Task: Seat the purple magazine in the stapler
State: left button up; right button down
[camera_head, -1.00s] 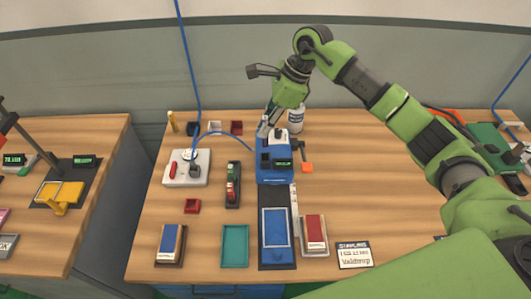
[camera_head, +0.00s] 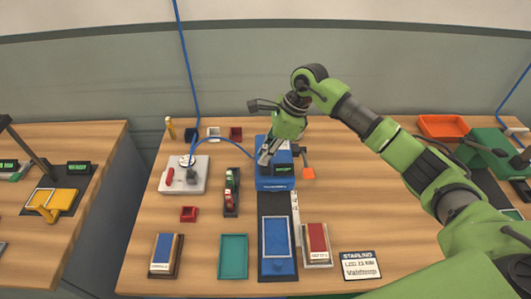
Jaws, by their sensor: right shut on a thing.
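The stapler (camera_head: 275,184) is a blue machine with a small green-lit display (camera_head: 283,169), at the back middle of the table. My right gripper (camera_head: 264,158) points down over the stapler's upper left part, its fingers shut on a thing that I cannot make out. I see no purple magazine; the fingers and the stapler's top hide the spot between them, so I cannot tell whether anything is seated. A dark rack (camera_head: 232,192) with red and green pieces stands left of the stapler. My left gripper is out of view.
A blue tray (camera_head: 264,236) lies on a dark strip in front of the stapler. A teal tray (camera_head: 233,257), a booklet stack (camera_head: 164,255) and a red-topped stack (camera_head: 317,245) flank it. A white device (camera_head: 184,174) stands left. An orange tray (camera_head: 443,126) lies back right. The table's right middle is clear.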

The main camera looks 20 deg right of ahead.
jog(key=c, duration=1.9)
grip_release()
jog(key=shift+r+p, duration=0.15)
jog(key=shift+p, duration=0.15)
jog(key=shift+d+r, duration=0.15)
jog(key=shift+r, duration=0.1)
jog(key=b+v, duration=0.3)
jog(key=v, duration=0.8)
jog(key=shift+s+r, duration=0.1)
jog(key=shift+r, duration=0.1)
